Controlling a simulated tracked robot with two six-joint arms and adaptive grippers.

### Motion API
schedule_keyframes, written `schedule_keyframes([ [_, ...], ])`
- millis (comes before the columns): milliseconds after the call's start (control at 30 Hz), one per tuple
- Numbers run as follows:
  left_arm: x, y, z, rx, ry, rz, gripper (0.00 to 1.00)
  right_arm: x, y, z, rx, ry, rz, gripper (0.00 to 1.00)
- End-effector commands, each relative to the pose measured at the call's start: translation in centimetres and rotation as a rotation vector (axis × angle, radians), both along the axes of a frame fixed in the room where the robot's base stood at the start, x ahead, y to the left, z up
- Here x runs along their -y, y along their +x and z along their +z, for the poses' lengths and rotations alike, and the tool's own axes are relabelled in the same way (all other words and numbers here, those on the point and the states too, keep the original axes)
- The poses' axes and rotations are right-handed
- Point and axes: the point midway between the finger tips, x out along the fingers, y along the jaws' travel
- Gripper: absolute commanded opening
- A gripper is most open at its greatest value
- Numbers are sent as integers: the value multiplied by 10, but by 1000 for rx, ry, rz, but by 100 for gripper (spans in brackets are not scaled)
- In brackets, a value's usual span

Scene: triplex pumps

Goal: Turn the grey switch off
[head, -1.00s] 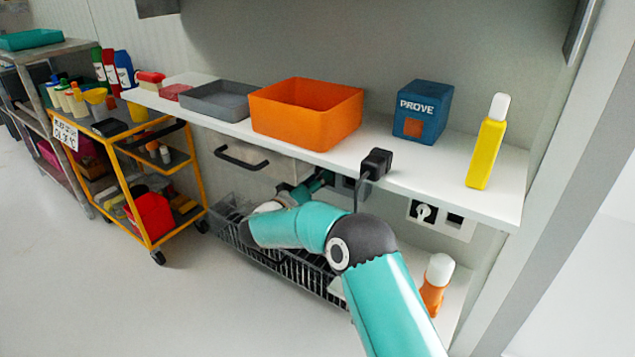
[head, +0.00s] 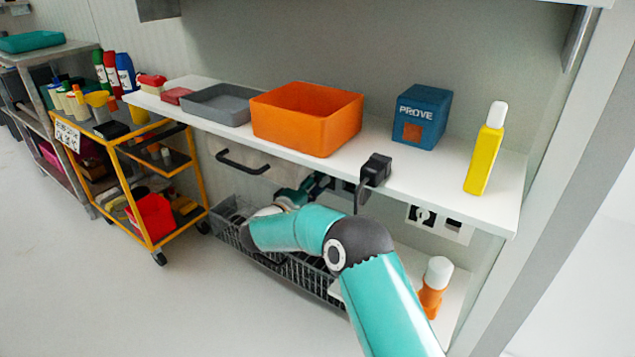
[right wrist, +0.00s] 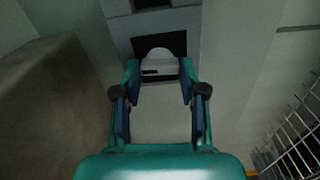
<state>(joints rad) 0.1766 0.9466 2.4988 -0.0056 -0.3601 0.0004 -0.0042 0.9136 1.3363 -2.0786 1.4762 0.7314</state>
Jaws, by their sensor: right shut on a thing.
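The grey switch (right wrist: 160,66) shows in the right wrist view as a pale grey piece with a dark slot, in front of a dark square opening in a wall panel. My right gripper (right wrist: 159,78) has one finger on each side of it and is shut on it. In the head view my right gripper (head: 308,188) is below the shelf's front edge, against the wall, and partly hidden by my arm. The switch cannot be made out there. My left gripper is not in view.
The white shelf (head: 488,211) overhangs my right arm. A black plug-like block (head: 376,169) with a cable sits at its edge. A wire basket (head: 232,214) is below, and an orange bottle (head: 434,288) stands at right. A yellow trolley (head: 148,220) is at left.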

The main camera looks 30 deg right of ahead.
Motion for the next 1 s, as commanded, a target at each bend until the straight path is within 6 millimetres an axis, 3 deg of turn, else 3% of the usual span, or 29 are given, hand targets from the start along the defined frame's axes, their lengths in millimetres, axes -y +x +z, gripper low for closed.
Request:
schedule_keyframes([
  [267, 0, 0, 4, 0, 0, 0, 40, -3, 3, -1, -92, -37, 11, 7],
  [767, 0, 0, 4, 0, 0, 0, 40, -2, 2, -2, -110, -43, 11, 7],
  [800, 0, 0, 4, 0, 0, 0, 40, -2, 2, -2, -110, -43, 11, 48],
  [900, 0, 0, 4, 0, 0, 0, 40, -2, 2, -2, -109, -43, 8, 65],
  [1000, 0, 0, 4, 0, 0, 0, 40, -1, 1, -2, -108, -43, 6, 67],
])
